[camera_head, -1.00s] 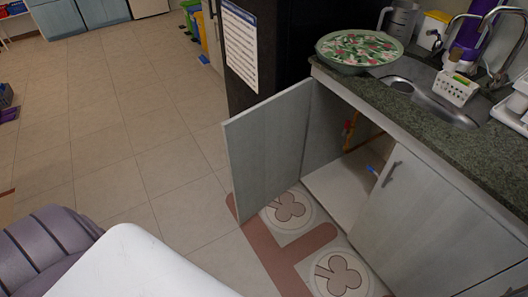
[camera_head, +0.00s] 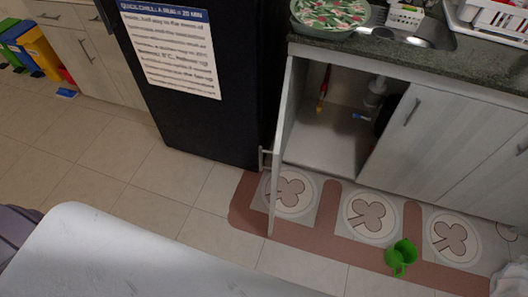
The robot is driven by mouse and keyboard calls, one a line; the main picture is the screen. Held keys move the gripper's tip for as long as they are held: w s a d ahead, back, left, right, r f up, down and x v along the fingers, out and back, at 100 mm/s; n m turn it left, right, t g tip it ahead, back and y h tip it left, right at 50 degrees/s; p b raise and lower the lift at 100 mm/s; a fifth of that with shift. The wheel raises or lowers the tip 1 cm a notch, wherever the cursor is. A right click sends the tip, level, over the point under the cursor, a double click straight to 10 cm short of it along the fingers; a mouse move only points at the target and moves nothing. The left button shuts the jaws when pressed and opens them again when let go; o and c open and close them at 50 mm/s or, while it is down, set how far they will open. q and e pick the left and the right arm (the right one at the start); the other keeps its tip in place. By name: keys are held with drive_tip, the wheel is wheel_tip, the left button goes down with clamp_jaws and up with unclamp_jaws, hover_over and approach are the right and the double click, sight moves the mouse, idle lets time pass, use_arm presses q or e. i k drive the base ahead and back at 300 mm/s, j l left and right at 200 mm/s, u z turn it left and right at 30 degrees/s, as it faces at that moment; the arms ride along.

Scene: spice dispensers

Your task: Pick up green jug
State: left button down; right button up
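The green jug (camera_head: 400,257) is on the floor at the lower right of the head view. It lies on the edge of the floor mat with the clover pattern, in front of the cabinets. Neither of my grippers shows in the head view.
An open cabinet door (camera_head: 287,125) sticks out from the counter, left of the jug. The closed cabinet door (camera_head: 425,143) stands behind the jug. A black fridge (camera_head: 210,128) is at the left. A white surface (camera_head: 130,250) fills the lower left. Tiled floor is clear at the left.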

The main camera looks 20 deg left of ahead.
sight(404, 253)
drive_tip(key=i+j+z, duration=0.1)
drive_tip(key=j, duration=0.3)
drive_tip(key=i+j+z, duration=0.15)
drive_tip(key=j, duration=0.25)
drive_tip(key=i+j+z, duration=0.1)
drive_tip(key=j, duration=0.3)
drive_tip(key=i+j+z, duration=0.15)
drive_tip(key=j, duration=0.25)
drive_tip(key=i+z, duration=0.1)
drive_tip(key=z, duration=1.6)
drive_tip(key=i+l+u, duration=0.15)
drive_tip(key=i+l, duration=0.05)
drive_tip(key=l, duration=0.1)
